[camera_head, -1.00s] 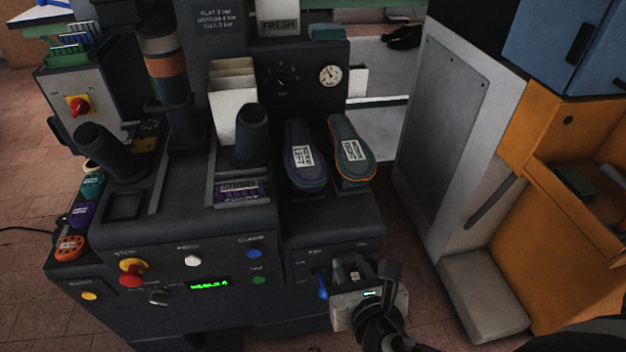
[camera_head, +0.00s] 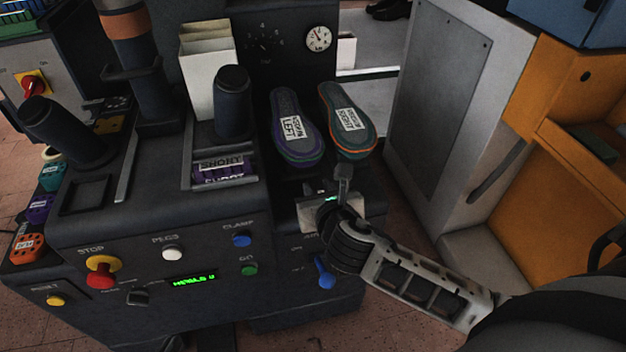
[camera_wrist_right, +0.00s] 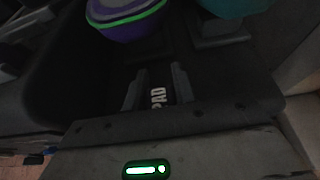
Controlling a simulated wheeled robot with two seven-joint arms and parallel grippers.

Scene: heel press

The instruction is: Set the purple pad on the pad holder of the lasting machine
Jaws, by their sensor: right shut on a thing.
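A purple labelled pad (camera_head: 40,208) lies on the left ledge of the dark lasting machine (camera_head: 130,230), between a teal one (camera_head: 52,176) and an orange one (camera_head: 27,248). A framed slot (camera_head: 222,170) on the machine top holds a purple piece with white lettering. I cannot tell which part is the pad holder. My right gripper (camera_head: 343,175) is at the machine's front right, below the two soles. In the right wrist view its fingers (camera_wrist_right: 157,88) are shut on a dark piece, with white lettering "PAD" between them. My left gripper is not in view.
A purple-edged sole (camera_head: 297,130) and an orange-edged sole (camera_head: 347,122) stand just behind my right gripper. A dark post (camera_head: 232,103) rises behind the slot. A blue lever (camera_head: 325,272) is below my gripper. A grey cabinet (camera_head: 440,110) stands at the right.

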